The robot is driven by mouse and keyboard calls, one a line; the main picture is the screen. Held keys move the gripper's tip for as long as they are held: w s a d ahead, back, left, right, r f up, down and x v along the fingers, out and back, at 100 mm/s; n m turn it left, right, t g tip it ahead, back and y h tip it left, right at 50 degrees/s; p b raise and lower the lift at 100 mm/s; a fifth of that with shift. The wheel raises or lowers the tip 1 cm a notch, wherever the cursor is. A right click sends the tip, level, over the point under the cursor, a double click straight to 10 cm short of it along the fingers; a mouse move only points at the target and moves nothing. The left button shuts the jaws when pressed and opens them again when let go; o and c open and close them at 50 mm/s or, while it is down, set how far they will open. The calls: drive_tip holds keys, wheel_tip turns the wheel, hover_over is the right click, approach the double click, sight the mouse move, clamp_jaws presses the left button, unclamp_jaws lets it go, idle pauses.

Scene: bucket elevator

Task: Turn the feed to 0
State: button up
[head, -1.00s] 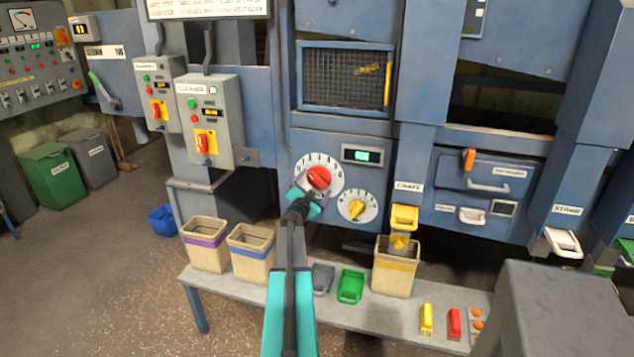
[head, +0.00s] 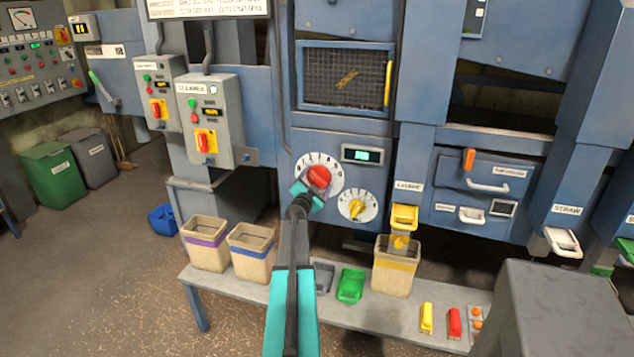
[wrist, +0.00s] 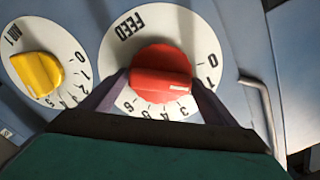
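The red feed knob (wrist: 162,72) sits on a white dial (wrist: 128,40) marked FEED. In the wrist view its raised bar lies nearly level, its right end toward the side with 0 and 1. The mark it points at is hard to tell. My gripper (wrist: 160,84) has one purple finger on each side of the knob, close against it, and looks shut on it. In the head view the red knob (head: 319,176) shows just beyond my gripper (head: 312,188), which covers the dial's lower left.
A yellow knob (head: 357,208) on a smaller dial is close at the lower right. A lit display (head: 362,155) is above it. A bent metal handle (wrist: 262,100) shows right of the feed dial in the wrist view. A bench (head: 240,283) with bins stands below.

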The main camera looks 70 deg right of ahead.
drive_tip(key=shift+r+n+p, duration=0.1)
drive_tip(key=shift+n+p, duration=0.8)
drive_tip(key=shift+p, duration=0.9)
drive_tip(key=shift+n+p, duration=0.6)
drive_tip(key=shift+p, duration=0.3)
drive_tip(key=shift+n+p, duration=0.8)
drive_tip(key=shift+p, duration=0.4)
drive_tip(key=shift+n, duration=0.3)
drive_tip(key=shift+f, duration=0.25)
drive_tip(key=o, duration=0.8)
drive_tip(key=shift+r, duration=0.1)
drive_tip(key=shift+a, duration=0.15)
drive_tip(key=a+b, duration=0.2)
drive_tip(key=a, duration=1.1)
drive_tip(key=shift+s+a+b, duration=0.3)
drive_tip(key=shift+s, duration=0.05)
